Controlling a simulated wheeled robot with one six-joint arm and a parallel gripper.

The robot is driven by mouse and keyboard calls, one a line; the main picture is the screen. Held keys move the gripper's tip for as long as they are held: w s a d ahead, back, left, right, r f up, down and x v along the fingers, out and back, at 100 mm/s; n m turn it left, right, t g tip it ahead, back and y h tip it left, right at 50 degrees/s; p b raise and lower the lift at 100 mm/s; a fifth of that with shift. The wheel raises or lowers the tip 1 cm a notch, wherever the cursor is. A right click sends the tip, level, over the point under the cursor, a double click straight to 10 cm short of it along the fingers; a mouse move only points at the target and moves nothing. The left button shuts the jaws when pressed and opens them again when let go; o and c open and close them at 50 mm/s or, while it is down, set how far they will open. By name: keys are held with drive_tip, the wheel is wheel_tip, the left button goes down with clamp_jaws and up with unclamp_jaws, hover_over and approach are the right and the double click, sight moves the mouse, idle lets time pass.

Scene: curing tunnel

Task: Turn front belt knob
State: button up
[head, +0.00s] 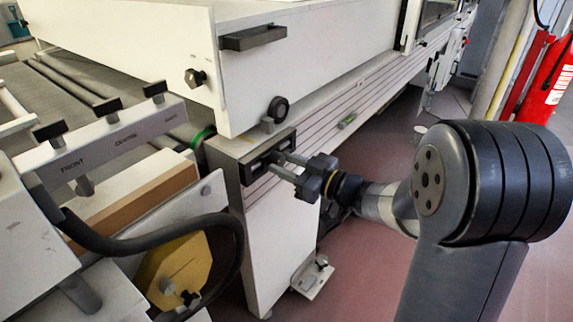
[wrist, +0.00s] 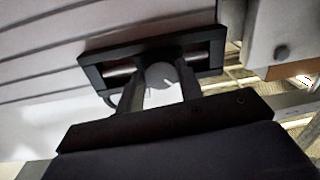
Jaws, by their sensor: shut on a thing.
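The knob (wrist: 161,74) is a pale grey round with a white mark on its face, seen in the wrist view. It sits in the middle of a dark rectangular frame on the machine's white side. My gripper (wrist: 159,88) is shut on it, with one finger on each side. In the head view my gripper (head: 275,163) reaches from the right to the dark frame (head: 246,170) at the end of the white machine body. The knob itself is hidden by the fingers there.
A white panel (head: 120,137) with FRONT and other labels and black-topped levers stands at left. A black hose (head: 140,245) curves below it. The white cover with a black handle (head: 253,37) is above my gripper. A red extinguisher (head: 548,85) stands far right.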

drive_tip(key=shift+c, duration=1.1)
drive_tip(key=shift+n, duration=0.3)
drive_tip(key=n+b, duration=0.2)
drive_tip(key=n, duration=0.1)
drive_tip(key=shift+n, duration=0.4)
drive_tip(key=shift+n+b, duration=1.05)
drive_tip(key=shift+n, duration=0.55)
drive_tip(key=o, duration=1)
drive_tip(key=shift+r+h, duration=0.1)
drive_tip(key=shift+h, duration=0.2)
